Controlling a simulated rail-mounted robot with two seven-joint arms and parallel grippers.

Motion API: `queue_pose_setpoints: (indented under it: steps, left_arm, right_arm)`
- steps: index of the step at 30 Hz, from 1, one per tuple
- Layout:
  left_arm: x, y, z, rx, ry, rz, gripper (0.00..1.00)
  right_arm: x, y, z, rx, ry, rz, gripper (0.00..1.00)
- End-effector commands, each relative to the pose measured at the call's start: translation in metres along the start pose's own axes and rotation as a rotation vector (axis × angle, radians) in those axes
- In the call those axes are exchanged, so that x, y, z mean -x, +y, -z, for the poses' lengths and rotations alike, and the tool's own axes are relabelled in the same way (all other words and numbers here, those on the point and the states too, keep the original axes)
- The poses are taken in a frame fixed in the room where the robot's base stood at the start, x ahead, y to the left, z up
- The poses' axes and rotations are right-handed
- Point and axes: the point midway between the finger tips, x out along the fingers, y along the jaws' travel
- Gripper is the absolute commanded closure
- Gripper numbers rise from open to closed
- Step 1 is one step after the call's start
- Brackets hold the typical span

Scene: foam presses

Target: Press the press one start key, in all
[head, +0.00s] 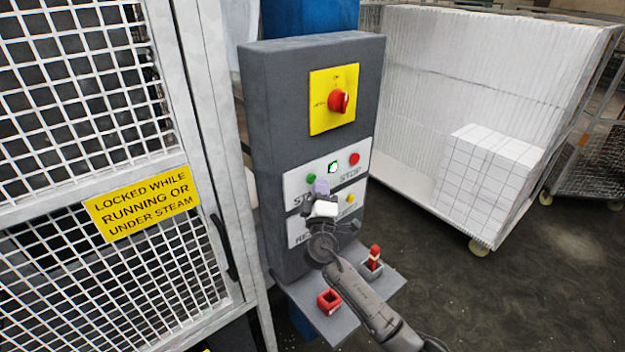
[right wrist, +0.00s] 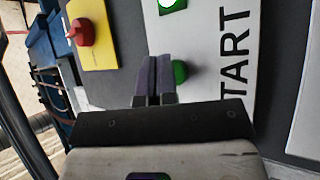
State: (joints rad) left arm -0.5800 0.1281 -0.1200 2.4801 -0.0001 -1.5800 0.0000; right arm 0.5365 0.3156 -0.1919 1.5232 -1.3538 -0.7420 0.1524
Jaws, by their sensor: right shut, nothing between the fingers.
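The green start key (head: 311,177) sits at the left of the upper white label plate on the grey control box (head: 300,120). The same key (right wrist: 180,72) shows in the right wrist view, just right of my fingertips and partly covered by them, with the word START beside it. My right gripper (head: 321,187) is shut and empty, right in front of the plate by the key. Its two fingers (right wrist: 155,72) lie together. I cannot tell whether the tips touch the key or the plate. My left gripper is not in view.
A lit lamp (head: 333,166), red stop button (head: 354,159) and yellow button (head: 351,198) are near. A red switch (head: 339,101) is above. A shelf below bears red items (head: 329,300). A mesh gate (head: 70,250) stands left; a white-loaded cart (head: 480,90) right.

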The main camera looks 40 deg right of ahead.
Motion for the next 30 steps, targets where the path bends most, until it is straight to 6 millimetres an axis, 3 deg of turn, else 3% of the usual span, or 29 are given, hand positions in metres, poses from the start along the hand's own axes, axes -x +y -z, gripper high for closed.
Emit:
queue_pose_setpoints:
  steps: [17, 30]
  left_arm:
    - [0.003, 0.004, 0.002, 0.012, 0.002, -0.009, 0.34]
    - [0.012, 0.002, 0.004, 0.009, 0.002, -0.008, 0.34]
  right_arm:
    - [0.008, 0.006, -0.006, 0.0, 0.0, 0.0, 1.0]
    - [0.034, 0.025, -0.025, 0.0, 0.0, 0.001, 1.0]
